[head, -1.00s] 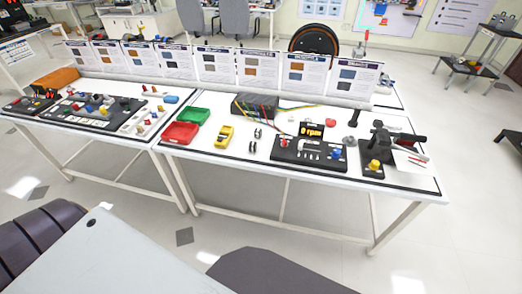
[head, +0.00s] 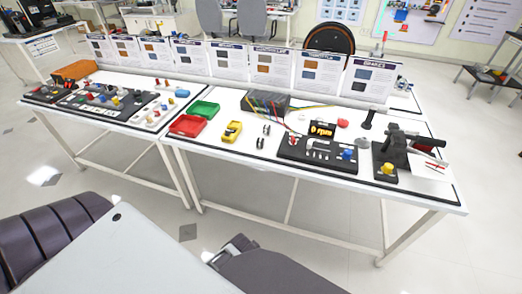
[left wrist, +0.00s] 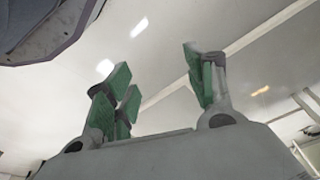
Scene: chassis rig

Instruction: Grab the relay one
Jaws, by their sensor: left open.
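Small parts and modules lie on two white tables; I cannot tell which one is the relay. On the right table (head: 240,165) are a black module with an orange rpm display (head: 321,130), a black panel with a blue knob (head: 318,152), two small dark-and-silver parts (head: 263,136), a yellow meter (head: 232,131) and a black box with coloured wires (head: 268,102). My left gripper (left wrist: 162,88) shows in the left wrist view, open and empty above pale floor, its green-padded fingers apart. No table part is between them. My right gripper is not clearly visible.
A red bin (head: 187,125) and a green bin (head: 204,109) stand at the right table's left end. The left table holds a black control board (head: 108,102). Information cards (head: 270,66) line the back. A black lever device (head: 392,150) stands near the right corner. Floor ahead is clear.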

